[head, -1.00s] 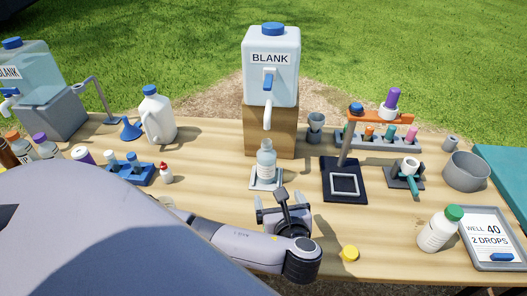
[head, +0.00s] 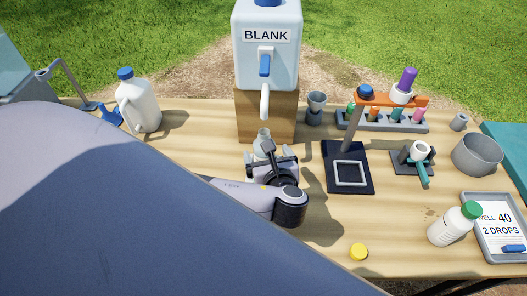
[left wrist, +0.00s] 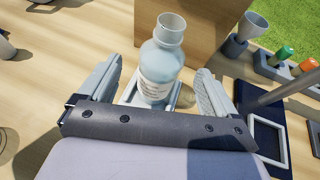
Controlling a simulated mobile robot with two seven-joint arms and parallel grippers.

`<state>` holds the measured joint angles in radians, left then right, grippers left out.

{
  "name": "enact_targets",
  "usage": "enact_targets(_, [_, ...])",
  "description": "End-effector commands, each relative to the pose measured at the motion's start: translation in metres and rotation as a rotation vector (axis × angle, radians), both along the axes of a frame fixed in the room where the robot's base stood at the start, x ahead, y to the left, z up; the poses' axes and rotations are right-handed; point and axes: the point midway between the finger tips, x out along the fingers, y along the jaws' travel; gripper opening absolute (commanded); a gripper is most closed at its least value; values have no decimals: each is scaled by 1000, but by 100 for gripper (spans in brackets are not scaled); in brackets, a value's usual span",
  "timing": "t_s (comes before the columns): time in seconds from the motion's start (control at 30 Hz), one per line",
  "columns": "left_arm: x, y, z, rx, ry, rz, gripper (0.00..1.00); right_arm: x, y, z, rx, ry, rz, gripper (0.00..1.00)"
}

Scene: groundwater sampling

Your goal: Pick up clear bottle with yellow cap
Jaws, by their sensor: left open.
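The clear bottle (head: 263,134) stands upright under the tap of the BLANK container, and its lower part is hidden behind my gripper in the head view. In the left wrist view the bottle (left wrist: 160,65) has an open mouth, no cap and a pale label. It stands on a small pale tray (left wrist: 130,96). A yellow cap (head: 358,252) lies apart on the table near the front edge. My left gripper (head: 269,156) is open. In the left wrist view its fingers (left wrist: 157,85) stand on both sides of the bottle with gaps. My right gripper is not in view.
The BLANK container (head: 267,60) sits on a wooden block (head: 266,115) right behind the bottle. A dark stand (head: 348,178) is to the right.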

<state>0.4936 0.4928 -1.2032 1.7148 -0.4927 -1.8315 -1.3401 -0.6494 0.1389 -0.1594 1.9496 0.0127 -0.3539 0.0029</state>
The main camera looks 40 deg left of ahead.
Motion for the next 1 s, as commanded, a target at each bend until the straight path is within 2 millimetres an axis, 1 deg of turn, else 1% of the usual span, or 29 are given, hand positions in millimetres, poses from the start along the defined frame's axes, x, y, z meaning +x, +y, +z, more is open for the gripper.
enact_targets(0.2, [20, 18, -15, 4, 0, 3, 92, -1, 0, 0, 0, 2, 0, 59])
enact_targets(0.3, [27, 26, -19, 4, 1, 2, 92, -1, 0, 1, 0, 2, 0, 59])
enact_targets(0.43, [32, 31, -22, 1, 0, 1, 92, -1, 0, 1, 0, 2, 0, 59])
enact_targets(0.63, [32, 31, -23, 0, 0, 1, 92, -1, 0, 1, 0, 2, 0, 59])
enact_targets(0.67, [32, 31, -23, 1, 0, 1, 85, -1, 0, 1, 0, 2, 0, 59])
enact_targets(0.7, [32, 31, -23, 0, 0, 1, 72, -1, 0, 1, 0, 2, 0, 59])
enact_targets(0.77, [32, 31, -23, 0, 0, 1, 52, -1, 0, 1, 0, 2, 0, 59])
enact_targets(0.8, [32, 31, -23, 0, 0, 1, 39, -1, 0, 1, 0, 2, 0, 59])
enact_targets(0.83, [32, 31, -23, 0, 0, 1, 30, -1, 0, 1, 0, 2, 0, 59])
enact_targets(0.87, [32, 31, -23, 0, 0, 1, 27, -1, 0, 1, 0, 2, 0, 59])
enact_targets(0.9, [33, 31, -22, 1, -2, 1, 21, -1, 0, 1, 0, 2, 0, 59])
enact_targets(1.0, [32, 31, -22, 1, -2, 1, 21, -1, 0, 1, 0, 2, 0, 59])
